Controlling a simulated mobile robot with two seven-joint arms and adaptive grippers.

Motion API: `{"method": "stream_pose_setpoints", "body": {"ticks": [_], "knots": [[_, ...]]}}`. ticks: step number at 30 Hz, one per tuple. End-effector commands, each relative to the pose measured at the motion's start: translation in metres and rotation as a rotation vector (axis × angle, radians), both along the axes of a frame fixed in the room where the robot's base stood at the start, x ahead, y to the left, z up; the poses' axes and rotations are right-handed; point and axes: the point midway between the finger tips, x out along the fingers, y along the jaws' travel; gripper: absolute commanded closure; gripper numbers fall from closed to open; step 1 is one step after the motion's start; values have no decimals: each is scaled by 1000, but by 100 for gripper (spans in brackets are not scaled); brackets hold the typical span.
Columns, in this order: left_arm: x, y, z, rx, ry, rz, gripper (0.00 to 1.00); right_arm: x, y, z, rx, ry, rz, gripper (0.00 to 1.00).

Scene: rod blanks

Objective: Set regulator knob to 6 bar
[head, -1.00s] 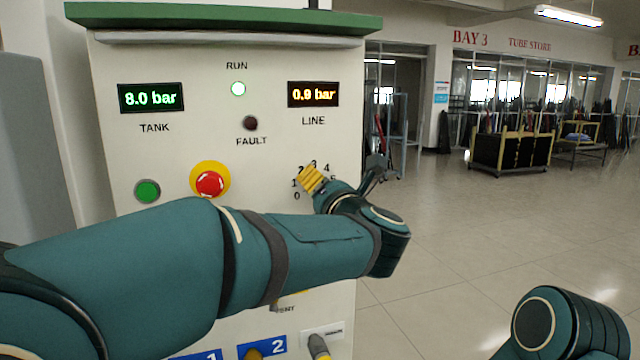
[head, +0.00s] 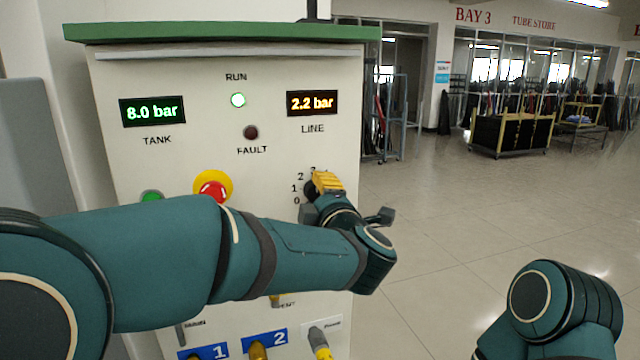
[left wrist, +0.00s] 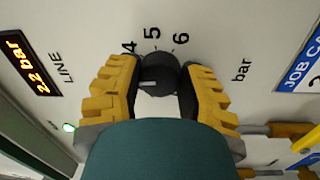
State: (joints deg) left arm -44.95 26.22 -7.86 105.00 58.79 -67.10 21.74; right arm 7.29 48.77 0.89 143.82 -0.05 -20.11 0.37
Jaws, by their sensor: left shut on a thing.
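The regulator knob (left wrist: 157,72) is dark and round, on the pale panel face. In the left wrist view the scale marks 4, 5 and 6 show beyond it. My left gripper (head: 318,194) has its yellow fingers closed on both sides of the knob. In the head view the gripper hides the knob and the higher scale numbers. My right gripper is out of view.
The TANK display (head: 152,111) reads 8.0 bar. The RUN lamp (head: 238,100) is lit green and the FAULT lamp (head: 251,132) is dark. A red emergency stop (head: 213,190) sits left of the knob, partly behind my arm. Open floor lies right of the panel.

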Motion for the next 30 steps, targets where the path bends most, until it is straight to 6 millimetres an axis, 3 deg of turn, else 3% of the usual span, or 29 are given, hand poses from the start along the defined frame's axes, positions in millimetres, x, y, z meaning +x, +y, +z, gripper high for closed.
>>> {"method": "stream_pose_setpoints", "body": {"ticks": [20, 30], "knots": [[1, 4, 4, 611, 197, 6, 97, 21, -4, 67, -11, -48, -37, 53], [0, 4, 5, 918, 297, 6, 97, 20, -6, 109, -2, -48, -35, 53]]}}
